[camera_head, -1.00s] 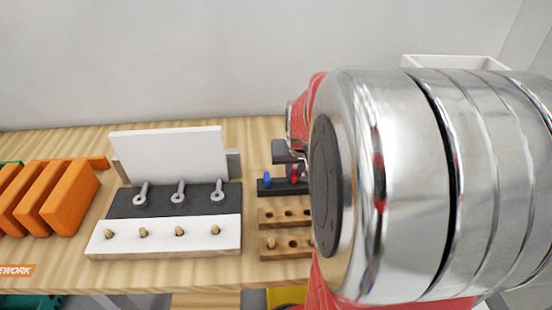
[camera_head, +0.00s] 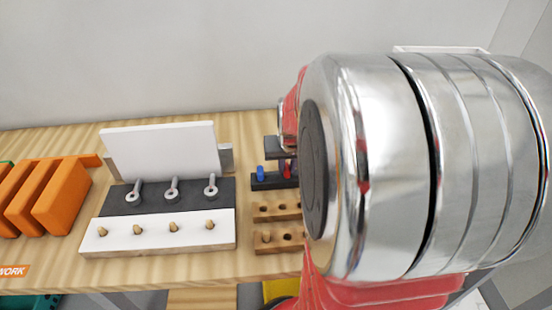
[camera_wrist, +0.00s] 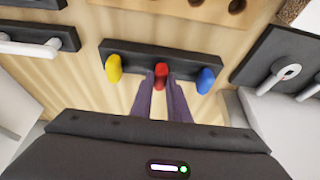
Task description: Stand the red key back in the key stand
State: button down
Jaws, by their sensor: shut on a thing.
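The red key (camera_wrist: 161,75) is between the two fingertips of my gripper (camera_wrist: 161,84) in the wrist view. It is at the middle of the dark key stand (camera_wrist: 138,52), in line with a yellow key (camera_wrist: 113,69) on the left and a blue key (camera_wrist: 206,80) on the right. I cannot tell whether its lower end is fully seated. In the head view the red key (camera_head: 287,170) stands upright at the stand (camera_head: 268,183), right of the blue key (camera_head: 260,173). My arm hides the yellow key and most of the gripper there.
Wooden blocks with holes (camera_head: 276,212) lie in front of the stand. A white and black board with pegs and eye bolts (camera_head: 165,232) is to its left. In the wrist view a dark plate with metal hooks (camera_wrist: 285,50) is close on the right and a white handle (camera_wrist: 40,46) on the left.

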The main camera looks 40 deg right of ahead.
jog(key=c, duration=1.6)
grip_release()
jog(key=shift+r, duration=0.1)
jog(key=shift+r, duration=2.4)
jog(key=shift+s, duration=0.1)
